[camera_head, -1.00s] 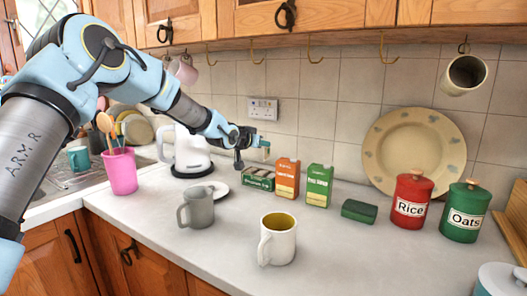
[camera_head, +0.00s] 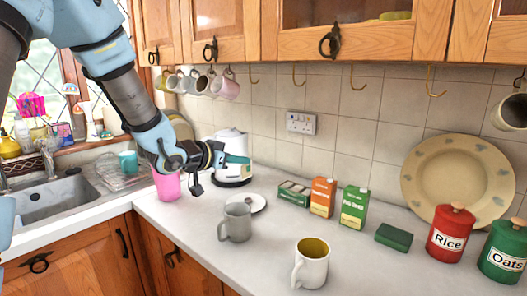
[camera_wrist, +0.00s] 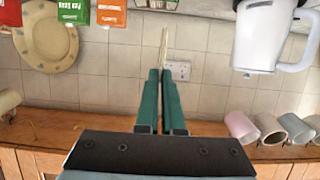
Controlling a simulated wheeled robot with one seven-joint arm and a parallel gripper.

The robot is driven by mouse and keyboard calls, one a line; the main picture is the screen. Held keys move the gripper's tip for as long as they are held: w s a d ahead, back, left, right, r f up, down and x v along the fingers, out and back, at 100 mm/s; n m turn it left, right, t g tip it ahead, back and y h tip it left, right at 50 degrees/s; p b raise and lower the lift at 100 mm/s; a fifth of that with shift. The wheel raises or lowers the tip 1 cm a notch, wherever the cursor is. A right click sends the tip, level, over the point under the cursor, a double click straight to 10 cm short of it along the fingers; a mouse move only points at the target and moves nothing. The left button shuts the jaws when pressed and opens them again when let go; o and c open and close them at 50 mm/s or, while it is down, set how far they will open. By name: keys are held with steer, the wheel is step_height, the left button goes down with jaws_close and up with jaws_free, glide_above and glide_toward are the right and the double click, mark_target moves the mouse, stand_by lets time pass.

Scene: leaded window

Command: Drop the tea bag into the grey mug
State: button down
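The grey mug (camera_head: 237,224) stands upright on the worktop in the head view. No tea bag shows inside it, but its bottom is hidden. My gripper (camera_head: 238,158) is above the worktop, up and left of the mug, in front of the kettle. In the wrist view my gripper's green fingers (camera_wrist: 161,75) are close together on a thin pale thing seen edge-on, which looks like the tea bag (camera_wrist: 164,48). In the head view the bag is hard to pick out against the kettle.
A white saucer (camera_head: 260,204) lies behind the mug, with a cream mug (camera_head: 312,268) at front right. The white kettle (camera_head: 231,139) and pink utensil pot (camera_head: 167,187) are close to my gripper. A green tea box (camera_head: 293,195) and cartons (camera_head: 354,207) stand behind.

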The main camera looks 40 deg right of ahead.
steer(key=f+b, duration=0.1)
steer(key=f, duration=0.1)
steer(key=a+f+b, duration=0.1)
steer(key=b, duration=0.1)
steer(key=a+f+b, duration=0.1)
steer(key=f+b, duration=0.1)
steer(key=shift+s+f, duration=0.3)
steer(key=shift+s, duration=0.05)
steer(key=c, duration=1)
jaws_free()
steer(key=shift+a+r, duration=0.1)
steer(key=b+v, duration=0.1)
steer(key=v, duration=0.9)
steer(key=shift+s+a+r, duration=0.1)
steer(key=shift+a, duration=0.15)
